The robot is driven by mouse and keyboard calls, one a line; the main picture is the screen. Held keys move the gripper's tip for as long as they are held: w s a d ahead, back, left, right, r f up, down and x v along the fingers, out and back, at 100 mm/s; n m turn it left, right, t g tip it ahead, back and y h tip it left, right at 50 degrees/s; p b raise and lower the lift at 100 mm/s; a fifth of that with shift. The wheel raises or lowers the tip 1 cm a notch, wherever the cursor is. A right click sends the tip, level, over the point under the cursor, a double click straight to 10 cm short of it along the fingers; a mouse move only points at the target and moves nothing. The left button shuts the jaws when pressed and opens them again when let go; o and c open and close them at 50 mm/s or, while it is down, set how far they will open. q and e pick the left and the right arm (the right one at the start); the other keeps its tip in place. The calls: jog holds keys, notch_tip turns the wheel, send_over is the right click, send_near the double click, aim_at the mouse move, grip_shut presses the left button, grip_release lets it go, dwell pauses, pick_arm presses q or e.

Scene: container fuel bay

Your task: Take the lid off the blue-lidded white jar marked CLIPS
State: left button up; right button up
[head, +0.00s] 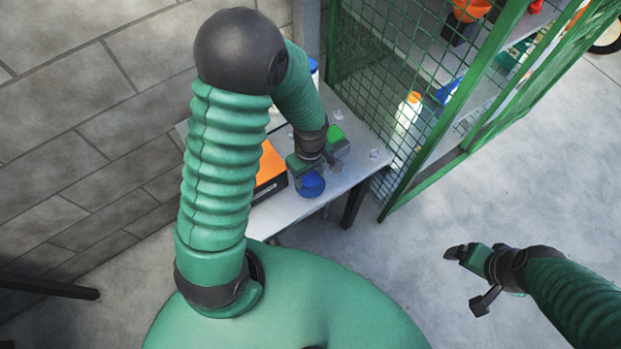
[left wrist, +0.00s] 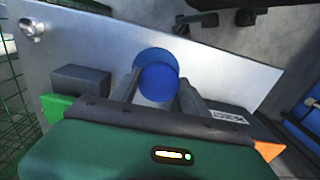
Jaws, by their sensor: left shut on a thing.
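My left gripper (head: 311,172) is over the table, shut on a round blue thing (head: 312,186). In the left wrist view the blue thing (left wrist: 158,83) sits between the two fingers, with a second blue round surface showing just behind it. I cannot tell whether this is the lid alone or a lid on a jar; no white body or CLIPS marking shows there. A white container with a blue top (head: 313,70) stands farther back, mostly hidden by my left arm. My right gripper (head: 468,278) is open and empty, out over the floor.
The pale table (head: 270,217) stands along the block wall. A black case with an orange top (head: 270,167) is left of the gripper. A green item (head: 336,132) and small clear pieces lie behind it. A green mesh cage (head: 415,60) with shelves stands right of the table.

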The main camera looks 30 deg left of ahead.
aim_at(311, 176)
pick_arm(q)
jog(key=shift+w+a+f, duration=0.1)
jog(key=shift+w+a, duration=0.05)
jog(key=shift+w, duration=0.25)
notch_tip(311, 176, down, 3)
jog(key=shift+s+r, duration=0.1)
jog(key=shift+r, duration=0.1)
jog(key=shift+d+f, duration=0.2)
jog(key=shift+f, duration=0.2)
jog(key=o, duration=1.5)
jog(key=shift+a+f, duration=0.1)
notch_tip(311, 176, up, 12)
jog(key=shift+r+p, duration=0.1)
jog(key=shift+p, duration=0.5)
jog(key=s+d+r+m+t, duration=0.1)
jog(key=m, duration=0.3)
jog(key=s+d+r+m+t, duration=0.1)
jog(key=d+m, duration=0.1)
jog(key=m, duration=0.3)
jog(key=s+d+r+m, duration=0.1)
jog(key=s+m, duration=0.1)
jog(key=m, duration=0.2)
jog(key=shift+d+r+m+t, duration=0.15)
jog(key=shift+r+m+t, duration=0.25)
